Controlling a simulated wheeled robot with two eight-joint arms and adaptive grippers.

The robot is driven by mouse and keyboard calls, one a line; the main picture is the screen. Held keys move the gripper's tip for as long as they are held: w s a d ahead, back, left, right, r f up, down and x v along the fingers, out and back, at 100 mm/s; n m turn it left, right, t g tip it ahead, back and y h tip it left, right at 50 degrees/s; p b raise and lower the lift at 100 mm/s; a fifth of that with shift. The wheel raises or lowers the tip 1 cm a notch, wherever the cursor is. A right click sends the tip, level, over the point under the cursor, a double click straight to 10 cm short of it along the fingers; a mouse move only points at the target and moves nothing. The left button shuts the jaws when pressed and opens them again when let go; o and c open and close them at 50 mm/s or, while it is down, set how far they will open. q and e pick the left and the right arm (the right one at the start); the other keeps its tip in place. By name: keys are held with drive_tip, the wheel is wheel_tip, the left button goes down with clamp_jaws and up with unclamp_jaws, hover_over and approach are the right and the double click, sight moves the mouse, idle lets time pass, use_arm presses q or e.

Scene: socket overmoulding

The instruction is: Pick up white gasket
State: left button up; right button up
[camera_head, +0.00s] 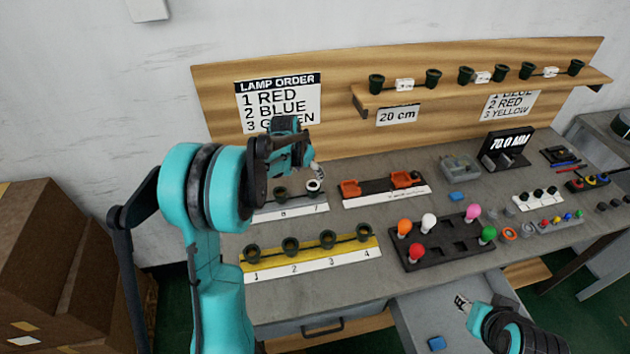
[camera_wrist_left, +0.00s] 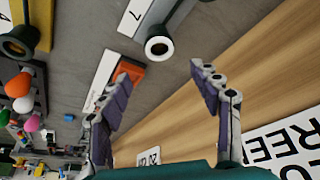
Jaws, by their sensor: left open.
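The white gasket (camera_head: 314,186) is a small white ring at the mouth of a dark socket on the grey strip at the back left of the bench. In the left wrist view the white ring (camera_wrist_left: 158,47) shows around a dark hole, by the label 7. My left gripper (camera_head: 316,168) is above and just behind it in the head view, and partly hidden by its own wrist. In the left wrist view its two fingers (camera_wrist_left: 160,76) are wide apart with nothing between them; the ring lies beyond the fingertips. My right gripper (camera_head: 463,302) is low at the front, over a drawer.
A yellow strip with several dark sockets (camera_head: 310,258) lies in front. The wooden backboard (camera_head: 350,130) rises close behind my left gripper.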

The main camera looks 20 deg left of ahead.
sight(311, 181)
use_arm(q)
drive_tip(key=b+x, duration=0.1)
drive_tip(key=x, duration=0.2)
drive_tip(key=shift+s+a+f, duration=0.1)
drive_tip(key=shift+s+a, duration=0.05)
drive_tip(key=shift+a, duration=0.05)
drive_tip(key=b+x, duration=0.2)
drive_tip(key=x, duration=0.1)
drive_tip(key=shift+s+d+f, duration=0.1)
drive_tip(key=shift+f, duration=0.55)
drive_tip(key=shift+r, duration=0.1)
drive_tip(key=c, duration=0.8)
